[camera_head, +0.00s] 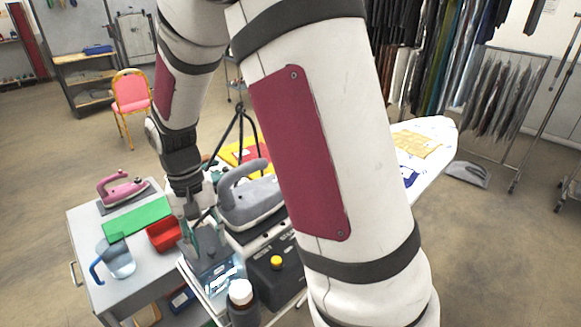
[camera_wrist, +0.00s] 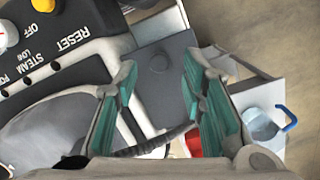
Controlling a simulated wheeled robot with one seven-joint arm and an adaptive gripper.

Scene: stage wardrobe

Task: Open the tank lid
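My gripper (camera_wrist: 159,78) is open, its two teal-padded fingers apart with nothing between the pads. In the head view my gripper (camera_head: 190,236) points down at the lid (camera_head: 208,248), beside the grey iron (camera_head: 250,200). The lid looks shut. A clear tank part (camera_head: 224,282) shows below it.
A blue-handled jug (camera_head: 118,260), red box (camera_head: 163,236), green mat (camera_head: 138,216) and pink iron (camera_head: 122,188) stand on the left cabinet. A white-capped bottle (camera_head: 241,295) stands in front.

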